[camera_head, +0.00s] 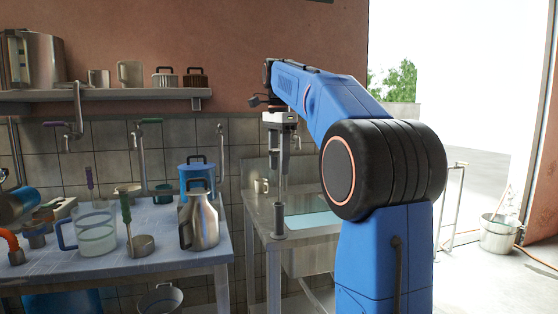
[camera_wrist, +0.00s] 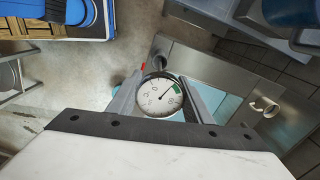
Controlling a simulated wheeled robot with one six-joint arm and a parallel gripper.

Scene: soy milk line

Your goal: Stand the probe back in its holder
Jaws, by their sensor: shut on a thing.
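The probe has a round white dial (camera_wrist: 160,97) with a green segment. In the wrist view the dial sits between the fingers of my gripper (camera_wrist: 160,100), which is shut on it. In the head view my gripper (camera_head: 283,150) points down above the left part of the steel sink stand, and the thin probe stem seems to hang below it. A dark grey upright tube (camera_head: 279,220), seemingly the holder, stands at the stand's front left corner, below the gripper. A round tube end also shows just beyond the dial in the wrist view (camera_wrist: 160,55). Whether stem and tube touch is unclear.
The steel sink stand (camera_head: 262,237) has a basin of pale blue water (camera_head: 312,222) and a metal mug (camera_head: 261,186). The left table (camera_head: 165,263) carries a glass jug (camera_head: 96,236), a steel can (camera_head: 199,222) and a blue can (camera_head: 196,178). A shelf (camera_head: 130,95) runs above.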

